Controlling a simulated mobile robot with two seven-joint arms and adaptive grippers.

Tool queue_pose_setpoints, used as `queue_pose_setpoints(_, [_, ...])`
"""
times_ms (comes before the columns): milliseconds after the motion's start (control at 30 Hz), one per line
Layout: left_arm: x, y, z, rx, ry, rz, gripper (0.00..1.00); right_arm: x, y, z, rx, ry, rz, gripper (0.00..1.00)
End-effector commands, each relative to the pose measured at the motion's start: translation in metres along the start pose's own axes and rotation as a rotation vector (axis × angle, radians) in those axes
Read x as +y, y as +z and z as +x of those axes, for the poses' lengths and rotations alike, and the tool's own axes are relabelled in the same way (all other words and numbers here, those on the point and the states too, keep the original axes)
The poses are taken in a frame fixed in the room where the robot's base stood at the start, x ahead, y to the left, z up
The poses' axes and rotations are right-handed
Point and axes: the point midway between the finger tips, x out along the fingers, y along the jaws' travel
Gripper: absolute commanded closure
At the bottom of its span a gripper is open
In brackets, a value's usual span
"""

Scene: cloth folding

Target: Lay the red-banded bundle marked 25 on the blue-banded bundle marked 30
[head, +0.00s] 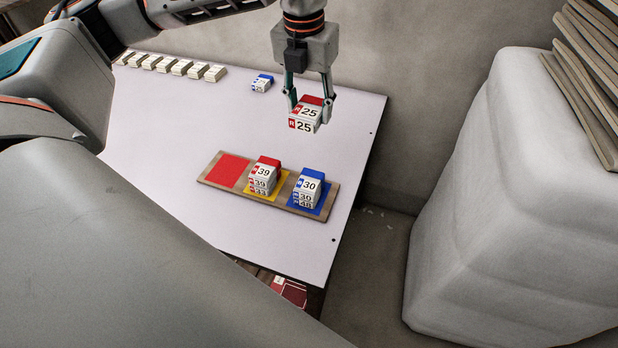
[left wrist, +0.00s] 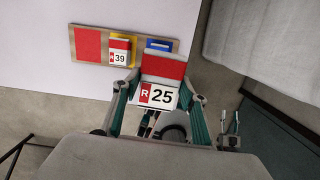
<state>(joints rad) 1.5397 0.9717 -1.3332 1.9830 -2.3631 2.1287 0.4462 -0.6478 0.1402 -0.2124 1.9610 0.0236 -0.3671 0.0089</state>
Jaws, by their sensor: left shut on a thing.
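The red-banded bundle marked 25 (head: 306,116) is white with a red band. My left gripper (head: 309,100) is shut on it and holds it above the table, behind the board. In the left wrist view the bundle (left wrist: 160,84) shows its 25 label between the fingers (left wrist: 161,103). The blue-banded bundle marked 30 (head: 309,182) tops a stack on the blue square of the wooden board (head: 210,183). In the left wrist view only its blue top (left wrist: 159,45) shows past the held bundle.
A red-banded stack marked 39 (head: 264,172) stands on the yellow square. The red square (head: 229,170) is bare. A small blue-banded bundle (head: 262,83) lies at the back of the table (head: 180,110), near a row of several white bundles (head: 168,66). A large white block (head: 520,190) stands right.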

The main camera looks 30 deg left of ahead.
Motion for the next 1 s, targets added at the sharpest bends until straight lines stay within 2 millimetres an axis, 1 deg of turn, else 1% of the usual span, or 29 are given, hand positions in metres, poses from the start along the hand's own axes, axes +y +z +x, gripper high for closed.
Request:
queue_pose_setpoints(67, [0.001,0.0,0.001,0.0,0.005,-0.038,0.79,-0.001,0.001,0.0,-0.002,-0.001,0.001,0.6])
queue_pose_setpoints(167, [0.001,-0.002,0.013,0.004,0.008,-0.056,0.79,-0.001,0.003,0.001,-0.004,-0.001,0.001,0.6])
queue_pose_setpoints(600, [0.001,-0.015,0.117,0.006,0.008,-0.054,0.79,-0.003,0.009,0.003,-0.007,-0.003,0.003,0.6])
queue_pose_setpoints(700, [0.001,-0.017,0.136,0.004,0.007,-0.053,0.79,-0.003,0.009,0.004,-0.005,-0.002,0.003,0.6])
queue_pose_setpoints(800, [0.001,-0.018,0.148,0.002,0.007,-0.053,0.79,-0.003,0.009,0.004,-0.004,-0.002,0.003,0.6])
queue_pose_setpoints(1000, [0.001,-0.019,0.159,0.002,0.006,-0.052,0.79,-0.003,0.009,0.004,-0.004,-0.002,0.003,0.6])
